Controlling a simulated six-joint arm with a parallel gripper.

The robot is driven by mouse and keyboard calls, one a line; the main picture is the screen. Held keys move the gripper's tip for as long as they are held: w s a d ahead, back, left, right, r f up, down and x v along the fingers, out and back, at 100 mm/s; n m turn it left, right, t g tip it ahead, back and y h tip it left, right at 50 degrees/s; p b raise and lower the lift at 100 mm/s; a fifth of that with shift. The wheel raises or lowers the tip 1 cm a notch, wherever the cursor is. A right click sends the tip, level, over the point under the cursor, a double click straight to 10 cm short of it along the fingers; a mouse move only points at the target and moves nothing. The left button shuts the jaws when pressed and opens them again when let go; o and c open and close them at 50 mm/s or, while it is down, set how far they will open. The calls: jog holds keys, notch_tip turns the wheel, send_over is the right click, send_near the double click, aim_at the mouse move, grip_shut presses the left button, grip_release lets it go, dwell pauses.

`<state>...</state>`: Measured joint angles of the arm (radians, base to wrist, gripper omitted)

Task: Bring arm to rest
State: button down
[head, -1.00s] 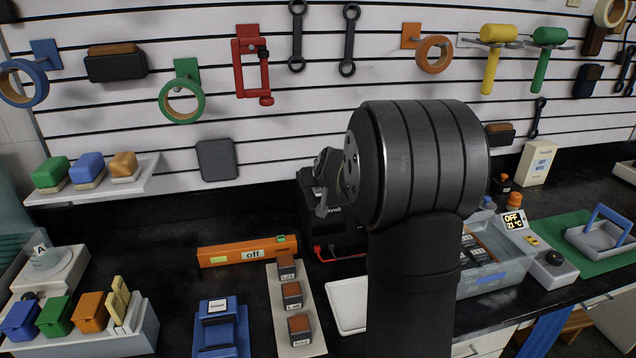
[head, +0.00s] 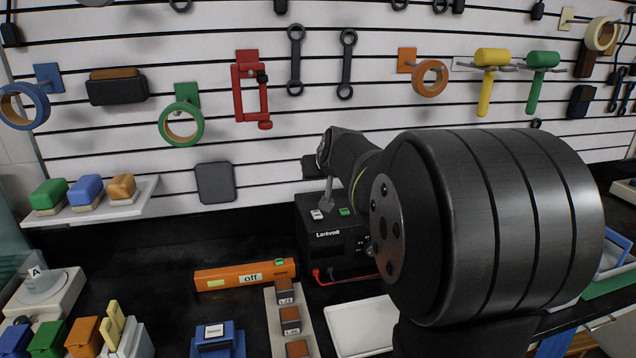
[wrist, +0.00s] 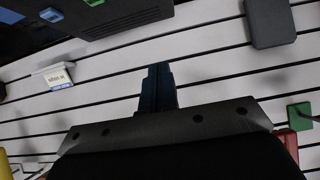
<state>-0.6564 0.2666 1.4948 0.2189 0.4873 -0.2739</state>
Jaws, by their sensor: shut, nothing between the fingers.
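My gripper (wrist: 157,88) shows in the wrist view as narrow dark fingers, closed together with nothing between them. Behind it is the white slatted wall; the fingers appear clear of any object. In the head view my large dark arm joint fills the right foreground. My forearm reaches back behind it towards the wall, above the black Lorkvolt box (head: 330,235). The fingertips cannot be made out clearly in the head view.
An orange bar marked "off" (head: 245,275) lies left of the box. A white tray (head: 362,326) and a strip with several brown-topped blocks (head: 290,320) lie in front. A red clamp (head: 250,90) and tape rolls hang on the wall. Black bench at left centre is bare.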

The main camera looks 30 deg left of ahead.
jog(key=shift+s+d+r, duration=0.15)
jog(key=shift+d+r, duration=0.05)
jog(key=shift+r, duration=0.1)
jog(key=w+a+f, duration=0.1)
jog(key=f, duration=0.1)
jog(key=w+a+f, duration=0.1)
jog(key=f, duration=0.1)
jog(key=w+a+f, duration=0.1)
jog(key=f, duration=0.1)
jog(key=shift+w+a+f, duration=0.2)
jog(key=shift+a+f, duration=0.05)
jog(key=s+d+r, duration=0.2)
jog(key=s+d, duration=0.2)
jog(key=shift+s+d+r, duration=0.25)
